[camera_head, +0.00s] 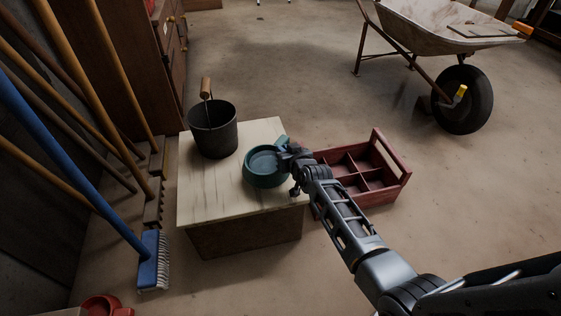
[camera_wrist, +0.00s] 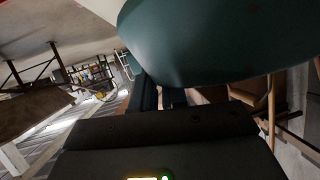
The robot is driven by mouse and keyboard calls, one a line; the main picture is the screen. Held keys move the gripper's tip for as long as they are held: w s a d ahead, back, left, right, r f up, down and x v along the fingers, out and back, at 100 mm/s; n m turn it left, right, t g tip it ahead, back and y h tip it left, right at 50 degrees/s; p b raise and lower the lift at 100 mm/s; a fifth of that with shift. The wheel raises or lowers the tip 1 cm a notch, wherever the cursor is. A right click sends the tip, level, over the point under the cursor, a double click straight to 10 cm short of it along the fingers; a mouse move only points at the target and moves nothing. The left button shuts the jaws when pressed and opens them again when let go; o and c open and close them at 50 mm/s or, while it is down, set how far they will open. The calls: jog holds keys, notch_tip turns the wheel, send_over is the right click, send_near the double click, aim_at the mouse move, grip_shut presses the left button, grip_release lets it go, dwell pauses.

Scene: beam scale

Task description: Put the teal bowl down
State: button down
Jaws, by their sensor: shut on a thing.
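The teal bowl (camera_head: 262,168) is at the right part of a light wooden box top in the head view, upright and seemingly empty. My gripper (camera_head: 285,152) is shut on its right rim. In the wrist view the bowl (camera_wrist: 215,40) fills the upper right, close to the camera, and my gripper's fingers (camera_wrist: 160,97) meet its edge. The box top (camera_head: 215,200) lies beneath the bowl. I cannot tell whether the bowl touches the top or hangs slightly above it.
A dark bucket (camera_head: 213,132) with a wooden-grip handle stands on the box behind and left of the bowl. A red divided crate (camera_head: 385,190) stands right of the box. Brooms, including a blue one (camera_head: 150,258), lean at left. A wheelbarrow (camera_head: 440,30) stands at back right.

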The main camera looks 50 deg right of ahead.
jog(key=shift+w+a+f, duration=0.2)
jog(key=shift+w+f, duration=0.1)
jog(key=shift+w, duration=0.1)
notch_tip(320, 180, down, 4)
jog(key=b, duration=0.2)
jog(key=shift+b, duration=0.4)
jog(key=shift+r, duration=0.15)
jog(key=c, duration=1.2)
grip_release()
jog(key=shift+o, duration=0.2)
jog(key=p+v, duration=0.6)
jog(key=v, duration=0.6)
jog(key=shift+p, duration=0.3)
